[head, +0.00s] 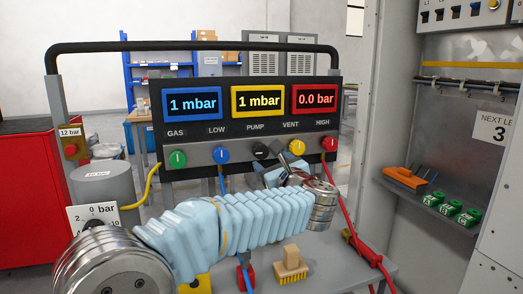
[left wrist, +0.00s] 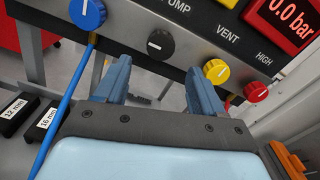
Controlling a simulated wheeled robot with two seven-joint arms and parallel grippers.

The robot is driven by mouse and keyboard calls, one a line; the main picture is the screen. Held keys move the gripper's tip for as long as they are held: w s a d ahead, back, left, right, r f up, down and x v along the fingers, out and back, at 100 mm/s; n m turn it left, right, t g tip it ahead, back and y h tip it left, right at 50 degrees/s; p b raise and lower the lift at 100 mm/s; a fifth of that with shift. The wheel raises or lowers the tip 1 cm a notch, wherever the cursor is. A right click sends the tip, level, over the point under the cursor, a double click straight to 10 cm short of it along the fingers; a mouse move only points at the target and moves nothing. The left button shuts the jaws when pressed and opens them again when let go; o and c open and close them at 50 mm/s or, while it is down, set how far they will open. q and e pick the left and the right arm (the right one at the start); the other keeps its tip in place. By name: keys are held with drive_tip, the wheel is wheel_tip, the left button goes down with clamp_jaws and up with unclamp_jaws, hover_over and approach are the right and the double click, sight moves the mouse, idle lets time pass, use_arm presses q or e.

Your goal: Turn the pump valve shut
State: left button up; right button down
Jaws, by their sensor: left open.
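The pump valve is a black knob (head: 259,151) under the PUMP label on the grey panel, between the blue and yellow knobs. My left gripper (head: 290,154) is in front of the panel, right of the knob in the head view. In the left wrist view its blue fingers (left wrist: 158,78) stand apart with nothing between them. My right gripper is not in view.
Green (head: 178,159), blue (head: 221,154), yellow (head: 297,147) and red (head: 329,143) knobs share the panel. A blue hose and a red hose hang from it. A brush (head: 291,265) lies on the bench. A grey cabinet (head: 400,120) stands right.

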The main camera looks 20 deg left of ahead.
sight(263, 154)
use_arm(q)
drive_tip(key=p+x, duration=0.2)
drive_tip(key=x, duration=0.6)
drive_tip(key=c, duration=1)
